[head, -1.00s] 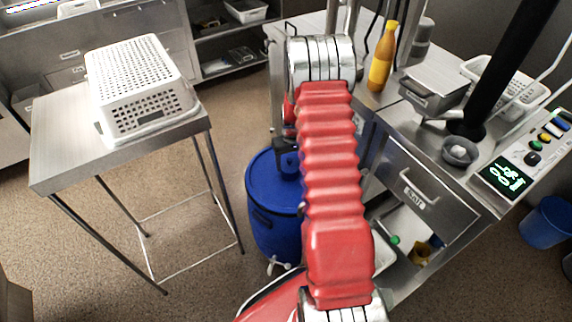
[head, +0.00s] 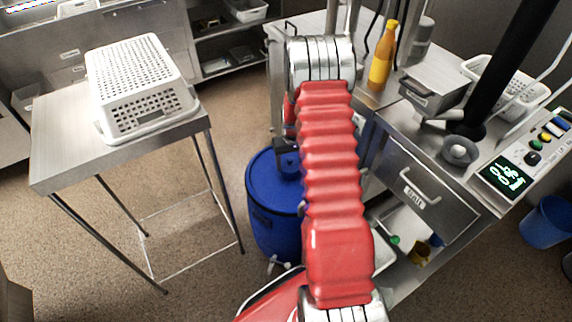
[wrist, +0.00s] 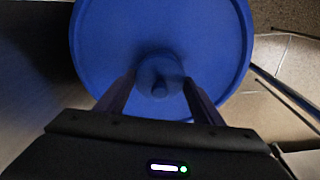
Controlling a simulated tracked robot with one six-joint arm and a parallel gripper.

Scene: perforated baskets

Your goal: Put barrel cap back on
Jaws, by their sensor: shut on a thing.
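The blue barrel (head: 275,222) stands on the floor between the left table and the right counter, partly behind my red arm. Its round blue top fills much of the wrist view (wrist: 215,35). My gripper (wrist: 158,86) points down over the barrel's top. Its two dark fingers are shut on the small round blue barrel cap (wrist: 158,68), near the middle of the top in that view. I cannot tell whether the cap touches the barrel or is held just above it.
A steel table (head: 65,135) at left carries an upturned white perforated basket (head: 150,112). A steel counter at right holds an orange bottle (head: 383,58), a metal box (head: 435,88) and a white basket (head: 510,90). Its drawer (head: 412,185) is close right of my arm. Open floor lies at left.

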